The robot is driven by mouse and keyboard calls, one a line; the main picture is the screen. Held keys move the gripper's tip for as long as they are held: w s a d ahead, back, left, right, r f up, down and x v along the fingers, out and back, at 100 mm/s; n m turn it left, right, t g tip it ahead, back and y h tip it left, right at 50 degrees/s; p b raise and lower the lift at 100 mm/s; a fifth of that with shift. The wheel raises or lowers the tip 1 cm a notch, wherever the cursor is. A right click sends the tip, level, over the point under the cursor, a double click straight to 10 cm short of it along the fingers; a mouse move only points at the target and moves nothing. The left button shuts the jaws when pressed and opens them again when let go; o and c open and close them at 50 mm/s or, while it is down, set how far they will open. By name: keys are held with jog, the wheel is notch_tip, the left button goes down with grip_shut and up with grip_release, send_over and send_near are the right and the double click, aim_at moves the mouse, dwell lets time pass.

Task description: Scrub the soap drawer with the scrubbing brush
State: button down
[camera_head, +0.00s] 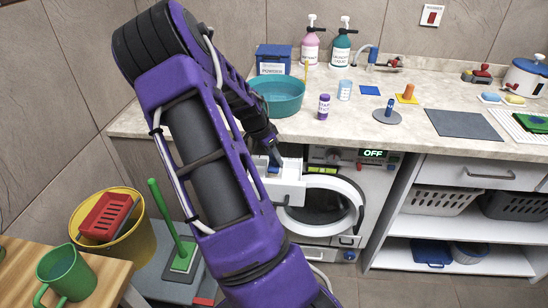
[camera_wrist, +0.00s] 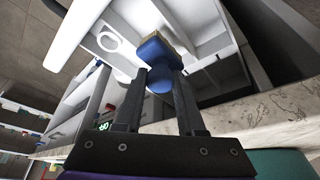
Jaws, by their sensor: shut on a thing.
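The white soap drawer (camera_head: 287,191) is pulled out at the top left of the washing machine (camera_head: 375,185). My gripper (camera_head: 275,162) is low over the drawer, its fingers pointing down. It is shut on the blue scrubbing brush (camera_wrist: 153,49), whose rounded knob sits between the fingers in the wrist view (camera_wrist: 160,80). A tan edge of bristles shows at the brush's far side. The brush appears within the drawer's outline, beside white compartment walls (camera_wrist: 190,15); I cannot tell whether the bristles touch the drawer. In the head view the brush is mostly hidden by my gripper.
The stone counter (camera_head: 440,95) overhangs just behind my gripper, with a teal basin (camera_head: 280,95) and purple bottle (camera_head: 324,107) near its edge. The machine's round door (camera_head: 355,207) is below the drawer. A yellow bucket (camera_head: 137,245) and green-handled brush (camera_head: 165,215) stand at left.

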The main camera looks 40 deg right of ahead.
jog(key=shift+r+p, duration=2.45)
jog(key=shift+r, duration=1.35)
